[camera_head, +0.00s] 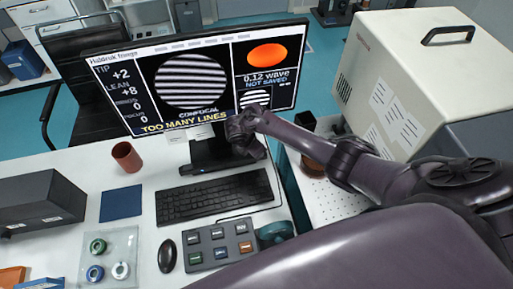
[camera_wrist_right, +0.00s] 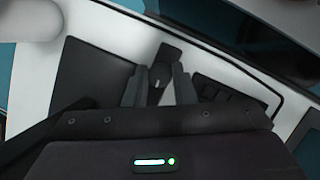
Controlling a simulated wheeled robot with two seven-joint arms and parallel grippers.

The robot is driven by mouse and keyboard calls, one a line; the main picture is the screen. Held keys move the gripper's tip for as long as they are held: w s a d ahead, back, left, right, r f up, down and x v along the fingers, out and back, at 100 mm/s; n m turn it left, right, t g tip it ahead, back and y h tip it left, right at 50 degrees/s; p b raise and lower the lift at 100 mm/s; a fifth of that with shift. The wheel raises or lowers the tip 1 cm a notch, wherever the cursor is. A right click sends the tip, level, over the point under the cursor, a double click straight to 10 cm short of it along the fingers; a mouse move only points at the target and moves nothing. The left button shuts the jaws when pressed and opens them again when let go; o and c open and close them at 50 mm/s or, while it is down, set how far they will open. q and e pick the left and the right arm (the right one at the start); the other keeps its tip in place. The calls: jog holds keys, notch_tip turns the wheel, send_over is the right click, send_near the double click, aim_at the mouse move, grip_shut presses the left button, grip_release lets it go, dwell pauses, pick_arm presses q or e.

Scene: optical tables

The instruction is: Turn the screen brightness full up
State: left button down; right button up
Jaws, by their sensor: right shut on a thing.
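The screen (camera_head: 195,80) stands on a dark stand at the back of the white desk. It is lit and shows striped circles, an orange oval and the text "TOO MANY LINES". My right arm reaches in from the right, with its hand in front of the screen's lower edge; its fingertips are hidden in the head view. In the right wrist view my right gripper (camera_wrist_right: 159,90) is shut on a small dark knob (camera_wrist_right: 157,76) with a short pale mark, between the two fingers. My left gripper is not in view.
A keyboard (camera_head: 214,197), a mouse (camera_head: 167,256) and a grey button box (camera_head: 217,246) lie in front of the screen. A brown cup (camera_head: 127,157) and a blue pad (camera_head: 121,203) are at left. A large pale case (camera_head: 405,75) stands at right.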

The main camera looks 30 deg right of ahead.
dwell(0.4)
jog(key=o, duration=1)
jog(key=shift+a, duration=0.1)
jog(key=shift+r, duration=0.1)
jog(key=p+v, duration=0.1)
jog(key=v, duration=0.6)
jog(key=shift+a+r+p, duration=0.2)
jog(key=shift+r+p, duration=0.1)
jog(key=shift+s+f, duration=0.1)
